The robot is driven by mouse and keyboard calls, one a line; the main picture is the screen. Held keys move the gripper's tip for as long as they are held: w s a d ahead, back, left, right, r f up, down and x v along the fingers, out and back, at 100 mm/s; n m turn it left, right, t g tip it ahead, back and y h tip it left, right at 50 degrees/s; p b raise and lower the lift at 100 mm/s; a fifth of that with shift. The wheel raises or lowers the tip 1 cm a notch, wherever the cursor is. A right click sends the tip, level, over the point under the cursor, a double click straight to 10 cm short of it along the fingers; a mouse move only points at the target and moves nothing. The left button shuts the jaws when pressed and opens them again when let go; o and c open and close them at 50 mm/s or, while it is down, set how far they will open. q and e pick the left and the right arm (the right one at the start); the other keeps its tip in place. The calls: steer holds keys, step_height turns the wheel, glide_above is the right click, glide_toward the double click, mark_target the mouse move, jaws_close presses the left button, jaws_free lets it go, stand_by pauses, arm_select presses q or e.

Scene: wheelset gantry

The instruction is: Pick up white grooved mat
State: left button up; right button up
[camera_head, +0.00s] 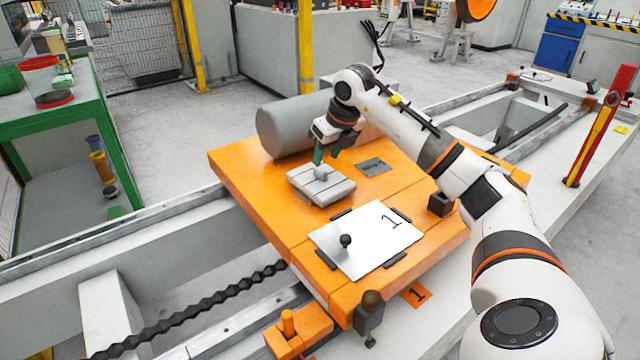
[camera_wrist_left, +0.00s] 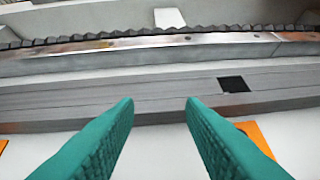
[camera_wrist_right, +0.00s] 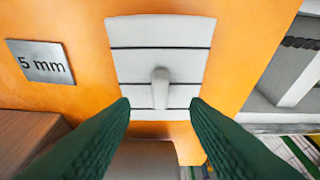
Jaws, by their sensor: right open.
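The white grooved mat (camera_head: 309,186) is a pale slab with dark grooves and an upright grip in its middle. It lies on the orange table (camera_head: 240,180). In the right wrist view the mat (camera_wrist_right: 160,32) fills the upper middle. My right gripper (camera_head: 328,157) is open with green fingers, just above the mat at its far side. In the right wrist view the fingertips (camera_wrist_right: 161,102) lie either side of the grip's line, with no visible hold. My left gripper (camera_wrist_left: 160,102) is open and empty in the left wrist view, outside the head view.
A white plate (camera_head: 375,245) marked 1, with a dark knob, lies nearer on the table. A metal plate (camera_wrist_right: 40,62) marked 5 mm lies beside the mat. Grey rails (camera_head: 130,225) run past the table.

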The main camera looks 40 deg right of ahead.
mark_target(321, 169)
arm_select(q)
steer(key=w+r+t, duration=0.1)
steer(key=w+d+r+t+b, duration=0.1)
steer(key=r, duration=0.1)
steer(key=shift+w+d+t+h, duration=0.15)
steer(key=shift+w+t+h, duration=0.15)
steer(key=shift+w+h, duration=0.1)
arm_select(e)
steer(key=x, duration=0.4)
steer(key=shift+w+f, duration=0.1)
steer(key=shift+f, duration=0.2)
arm_select(q)
steer(key=shift+w+d+r+t, duration=0.1)
steer(key=shift+w+r+t, duration=0.1)
steer(key=shift+r+t, duration=0.15)
arm_select(e)
steer(key=shift+w+f, duration=0.15)
steer(key=shift+f, duration=0.15)
jaws_close()
steer(key=shift+r, duration=0.2)
